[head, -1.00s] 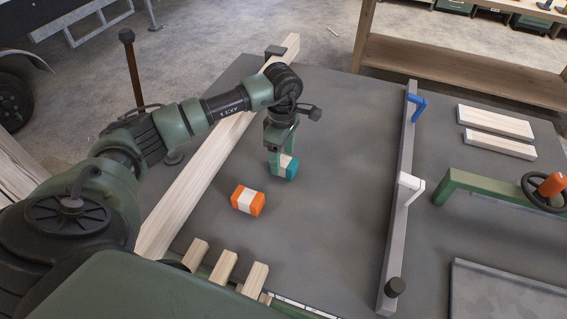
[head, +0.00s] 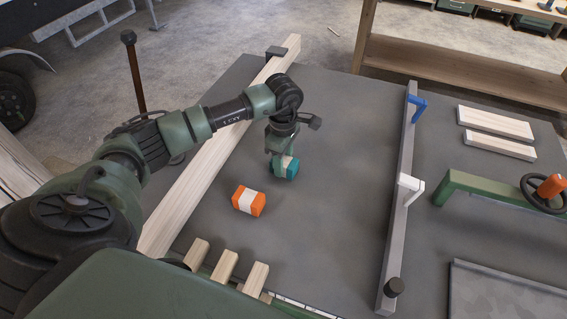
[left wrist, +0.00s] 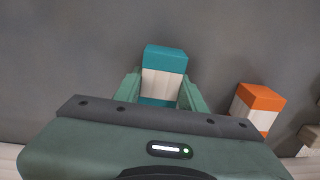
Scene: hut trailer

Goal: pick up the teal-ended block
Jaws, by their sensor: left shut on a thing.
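The teal-ended block (head: 287,168), pale in the middle with teal ends, is at the middle of the dark tabletop in the head view. It also shows in the left wrist view (left wrist: 165,60) between the two green fingers. My left gripper (head: 281,158) comes down on it from above and is shut on it, with one finger on each side of its pale middle. The block appears to be at the tabletop; whether it touches cannot be told. The gripper partly hides it. My right gripper is not in view.
An orange-ended block (head: 248,201) lies close by, to the left and nearer; the left wrist view shows it at right (left wrist: 258,103). A long wooden beam (head: 205,165) lies left. A grey rail (head: 399,200) with clamps stands right. Bare tabletop lies between block and rail.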

